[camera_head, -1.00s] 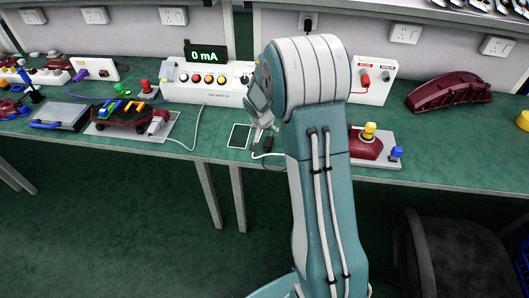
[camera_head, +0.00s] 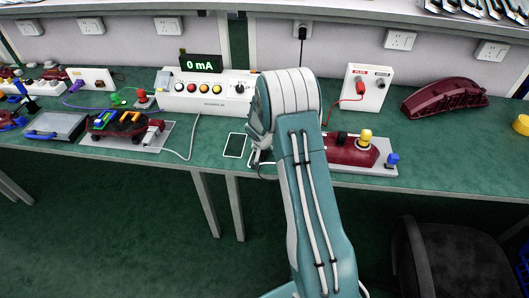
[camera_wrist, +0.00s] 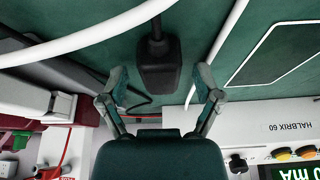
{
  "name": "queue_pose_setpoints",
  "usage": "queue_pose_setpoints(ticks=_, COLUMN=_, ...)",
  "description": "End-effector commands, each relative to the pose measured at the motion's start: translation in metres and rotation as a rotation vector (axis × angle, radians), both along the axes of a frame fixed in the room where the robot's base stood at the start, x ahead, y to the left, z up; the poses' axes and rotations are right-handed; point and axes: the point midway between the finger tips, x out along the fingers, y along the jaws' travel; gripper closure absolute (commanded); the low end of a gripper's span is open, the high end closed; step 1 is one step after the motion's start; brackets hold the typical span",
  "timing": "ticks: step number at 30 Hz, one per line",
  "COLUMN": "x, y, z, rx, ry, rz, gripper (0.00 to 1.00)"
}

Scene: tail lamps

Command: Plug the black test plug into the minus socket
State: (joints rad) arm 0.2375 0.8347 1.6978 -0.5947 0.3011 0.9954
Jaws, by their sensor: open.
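The black test plug (camera_wrist: 158,64) lies over the green bench in the wrist view, its cord running to the top edge. My gripper (camera_wrist: 160,84) is open, one fingertip on each side of the plug's near end. I see gaps on both sides, but cannot tell how high the fingers are above it. In the head view my arm hides the plug and most of the gripper. The white socket box (camera_head: 353,101) stands at the right rear; a red plug (camera_head: 361,88) is in its plus side. The minus socket (camera_head: 381,83) beside it looks empty.
A white tester (camera_head: 190,103) with a 0 mA display (camera_head: 201,64) stands behind. A dark flat panel (camera_head: 235,146) and white cables lie near the gripper. A red lamp (camera_head: 350,151) on a plate stands right of my arm. A red lens (camera_head: 444,96) lies farther right.

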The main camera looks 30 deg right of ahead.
Motion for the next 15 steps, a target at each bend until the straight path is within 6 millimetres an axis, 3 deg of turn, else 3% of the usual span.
queue_pose_setpoints(ticks=5, x=0.0001, y=0.0006, z=0.0002, rx=0.000, ry=0.000, rz=0.000, gripper=0.17)
queue_pose_setpoints(ticks=10, x=0.0001, y=0.0007, z=0.0002, rx=0.000, ry=0.000, rz=0.000, gripper=0.93)
queue_pose_setpoints(ticks=11, x=0.0000, y=0.0006, z=0.0002, rx=0.000, ry=0.000, rz=0.000, gripper=1.00)
queue_pose_setpoints(ticks=15, x=0.0001, y=0.0009, z=-0.0001, rx=0.000, ry=0.000, rz=0.000, gripper=1.00)
